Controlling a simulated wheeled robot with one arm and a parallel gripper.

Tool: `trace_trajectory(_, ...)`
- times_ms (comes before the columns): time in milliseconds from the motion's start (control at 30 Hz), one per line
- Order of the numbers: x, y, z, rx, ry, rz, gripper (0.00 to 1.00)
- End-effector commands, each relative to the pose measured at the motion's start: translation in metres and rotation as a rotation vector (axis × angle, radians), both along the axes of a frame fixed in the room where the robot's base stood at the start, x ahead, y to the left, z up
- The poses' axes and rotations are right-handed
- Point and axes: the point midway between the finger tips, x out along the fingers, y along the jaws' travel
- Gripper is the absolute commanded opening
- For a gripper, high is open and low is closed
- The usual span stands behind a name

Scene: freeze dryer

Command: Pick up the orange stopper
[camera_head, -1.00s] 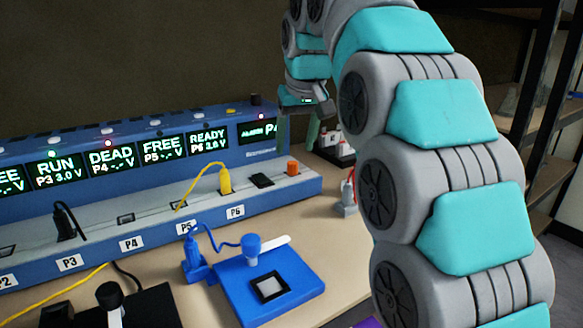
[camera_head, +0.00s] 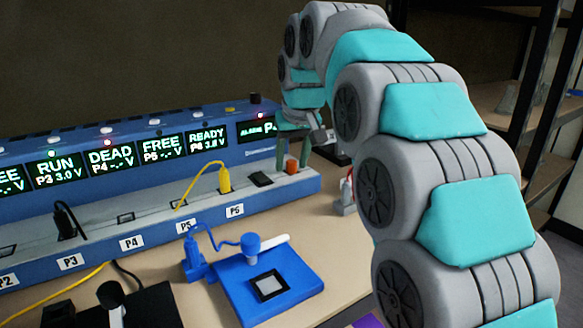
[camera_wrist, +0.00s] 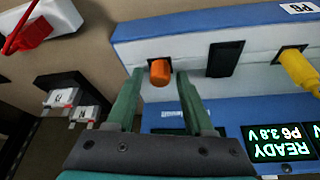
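The orange stopper (camera_head: 292,165) sits upright on the white ledge of the blue bench unit, near its right end. In the wrist view the stopper (camera_wrist: 160,72) lies just beyond and between the two green fingertips. My gripper (camera_head: 294,150) comes down over the stopper, one finger on each side of it. In the wrist view my gripper (camera_wrist: 157,80) is open with a gap on both sides of the stopper, and nothing is held.
A yellow plug (camera_head: 224,179) and a black cover (camera_head: 260,179) stand left of the stopper on the ledge. The blue unit (camera_head: 130,238) has lit screens behind. A blue device (camera_head: 300,285) lies in front on the table. A grey plug with a red cable (camera_wrist: 30,30) is nearby.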

Motion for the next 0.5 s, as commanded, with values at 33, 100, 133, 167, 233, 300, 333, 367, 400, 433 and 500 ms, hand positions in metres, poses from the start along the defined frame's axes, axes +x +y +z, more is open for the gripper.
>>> trace_trajectory(33,0.0000,-0.0001,0.0000,0.000,0.000,0.000,0.46)
trace_trajectory(100,-0.0001,-0.0001,0.0000,0.000,0.000,0.000,0.38)
trace_trajectory(133,-0.0001,-0.0001,0.0000,0.000,0.000,0.000,0.35)
trace_trajectory(167,0.0000,-0.0001,-0.0001,0.000,0.001,0.000,0.31)
trace_trajectory(233,-0.0001,-0.0001,0.0000,0.000,0.001,0.000,0.23)
trace_trajectory(300,-0.0001,-0.0001,0.0000,0.000,0.001,0.000,0.16)
trace_trajectory(333,-0.0001,-0.0001,0.0000,0.000,0.001,0.000,0.12)
trace_trajectory(367,0.0000,-0.0002,0.0000,0.000,0.001,0.000,0.09)
trace_trajectory(400,0.0000,-0.0002,0.0000,0.000,0.001,0.000,0.04)
trace_trajectory(433,0.0000,-0.0002,0.0000,0.000,0.001,0.000,0.01)
trace_trajectory(500,-0.0001,-0.0002,-0.0001,0.000,0.001,0.000,0.00)
